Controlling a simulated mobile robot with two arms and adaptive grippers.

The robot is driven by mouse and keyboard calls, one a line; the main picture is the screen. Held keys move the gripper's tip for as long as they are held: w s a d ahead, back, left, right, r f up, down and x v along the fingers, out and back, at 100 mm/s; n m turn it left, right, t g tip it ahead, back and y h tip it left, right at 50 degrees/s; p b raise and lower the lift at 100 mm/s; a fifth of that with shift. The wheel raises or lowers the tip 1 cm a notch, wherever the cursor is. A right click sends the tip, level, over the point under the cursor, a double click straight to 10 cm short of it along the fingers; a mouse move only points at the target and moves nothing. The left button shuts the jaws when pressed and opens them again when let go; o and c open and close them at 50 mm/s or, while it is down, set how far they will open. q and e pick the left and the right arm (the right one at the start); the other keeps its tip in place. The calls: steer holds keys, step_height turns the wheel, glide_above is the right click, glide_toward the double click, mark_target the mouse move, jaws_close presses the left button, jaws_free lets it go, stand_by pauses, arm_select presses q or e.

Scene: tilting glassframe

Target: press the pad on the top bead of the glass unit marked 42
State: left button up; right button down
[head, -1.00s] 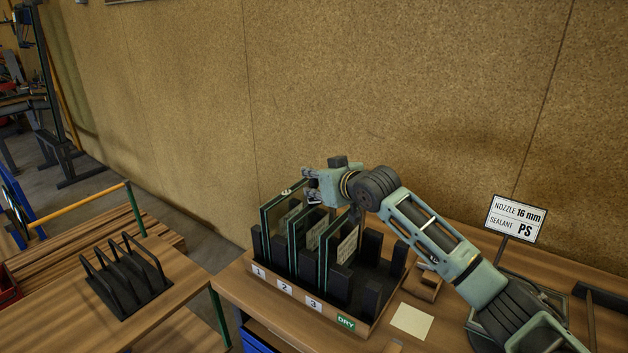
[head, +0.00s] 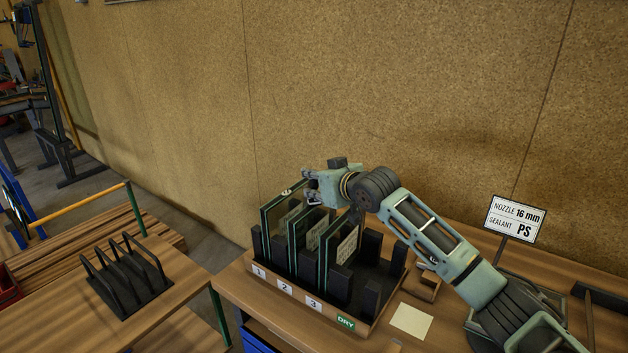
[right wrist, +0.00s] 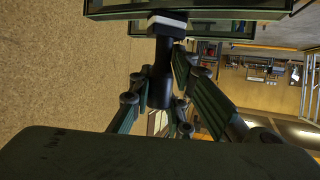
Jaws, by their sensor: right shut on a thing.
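My right gripper (head: 309,187) is above the glass units at the rack's left side. In the right wrist view its fingers (right wrist: 160,80) are shut on a black cylindrical tool (right wrist: 158,62) with a pale pad (right wrist: 167,20) at its end. The pad is at the edge of a dark-framed glass unit (right wrist: 235,13); whether they touch I cannot tell. The head view shows glass units standing upright at slot 1 (head: 271,218), slot 2 (head: 315,235) and slot 3 (head: 347,245). A small white round spot (head: 287,191) is on the slot 1 unit's top. No 42 is readable.
The wooden rack (head: 300,295) has dark uprights, numbers 1 to 3 and a green DRY label (head: 345,322). A sign (head: 515,219) reads nozzle 16 mm, sealant PS. A pale sheet (head: 411,320) lies right of the rack. An empty black rack (head: 128,280) stands left.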

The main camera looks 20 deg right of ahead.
steer(key=shift+r+p, duration=2.9)
steer(key=shift+r, duration=0.55)
steer(key=shift+f, duration=0.1)
